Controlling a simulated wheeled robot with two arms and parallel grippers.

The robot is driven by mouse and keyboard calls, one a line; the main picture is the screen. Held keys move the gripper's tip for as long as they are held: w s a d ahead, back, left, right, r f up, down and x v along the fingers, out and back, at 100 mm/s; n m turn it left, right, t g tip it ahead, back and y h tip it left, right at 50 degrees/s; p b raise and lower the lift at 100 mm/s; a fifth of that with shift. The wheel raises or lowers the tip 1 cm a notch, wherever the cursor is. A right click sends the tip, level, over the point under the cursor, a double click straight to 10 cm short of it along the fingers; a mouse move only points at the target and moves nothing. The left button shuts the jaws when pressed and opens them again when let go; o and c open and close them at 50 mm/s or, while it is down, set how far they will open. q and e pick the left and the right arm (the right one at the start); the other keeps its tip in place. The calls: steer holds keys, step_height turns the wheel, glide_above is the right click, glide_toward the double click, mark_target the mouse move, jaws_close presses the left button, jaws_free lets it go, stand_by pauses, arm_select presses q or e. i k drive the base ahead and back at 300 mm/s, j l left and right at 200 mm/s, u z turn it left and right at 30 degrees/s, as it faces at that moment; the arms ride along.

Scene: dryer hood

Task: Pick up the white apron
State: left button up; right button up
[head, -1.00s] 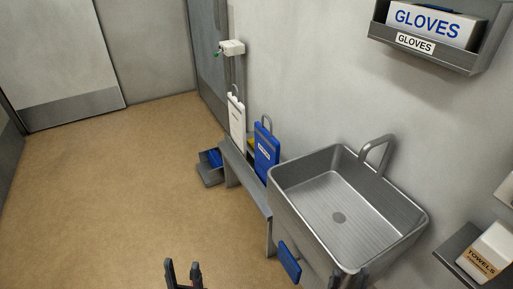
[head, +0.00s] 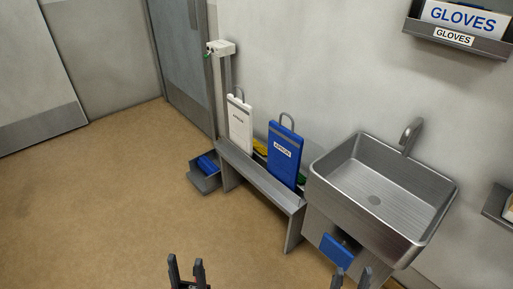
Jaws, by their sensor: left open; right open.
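The white apron (head: 240,125) is a flat white panel with a label and a hook-like loop on top. It stands upright on a grey bench (head: 262,180) against the wall, left of a blue apron (head: 284,154) with its own label. My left gripper (head: 187,266) is open and empty at the bottom of the view, low and well nearer to me than the bench. My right gripper (head: 352,276) is open at the bottom, below the sink and right of the left one. Both are apart from the white apron.
A steel sink (head: 375,195) with a tap stands right of the bench, with a blue panel (head: 337,250) below it. A grey bin with blue contents (head: 206,175) sits on the floor by the bench's left end. A gloves shelf (head: 458,40) is on the wall. Floor at left is clear.

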mark_target(239, 113)
steer(key=z, duration=0.35)
steer(key=i+j+z, duration=0.1)
steer(key=z, duration=0.3)
steer(key=i+j+z, duration=0.1)
steer(key=j+z, duration=0.4)
steer(key=z, duration=0.3)
steer(key=j+z, duration=0.2)
steer(key=j, duration=0.35)
steer(key=j+z, duration=0.15)
steer(key=j, duration=0.45)
steer(key=j+z, duration=0.2)
steer(key=j, duration=0.4)
steer(key=j+z, duration=0.2)
steer(key=j, duration=0.35)
steer(key=k+j+z, duration=0.15)
steer(key=j, duration=0.4)
steer(key=k+j, duration=0.1)
steer(key=j, duration=0.35)
steer(key=k+j, duration=0.1)
steer(key=j, duration=0.35)
steer(key=k+j, duration=0.1)
steer(key=j, duration=0.35)
steer(key=k+j, duration=0.1)
steer(key=j, duration=0.35)
steer(key=k+j, duration=0.1)
steer(key=j, duration=0.35)
steer(key=z, duration=0.05)
